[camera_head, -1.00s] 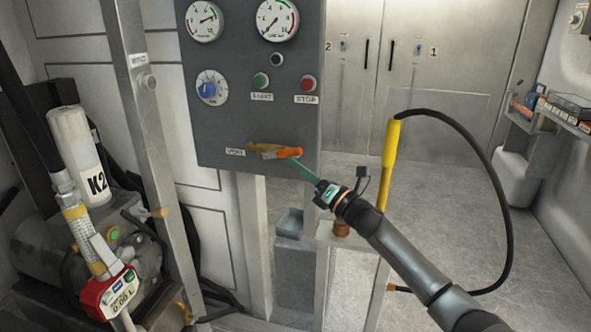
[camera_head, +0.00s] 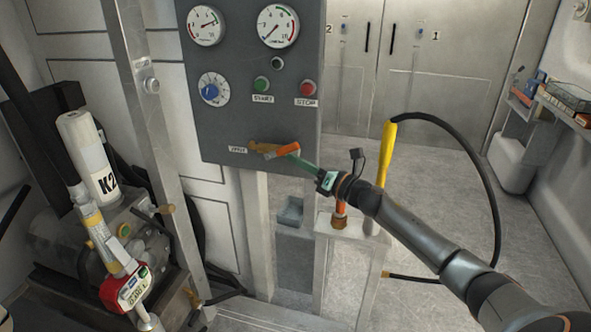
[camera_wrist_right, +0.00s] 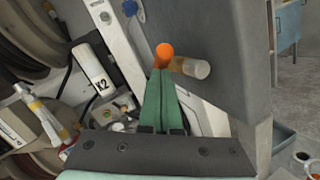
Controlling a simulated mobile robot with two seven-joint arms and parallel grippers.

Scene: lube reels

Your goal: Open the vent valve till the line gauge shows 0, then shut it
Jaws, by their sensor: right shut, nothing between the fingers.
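My left gripper is out of view.
A yellow handle (camera_head: 388,152) with a black hose stands right, close to my right arm.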

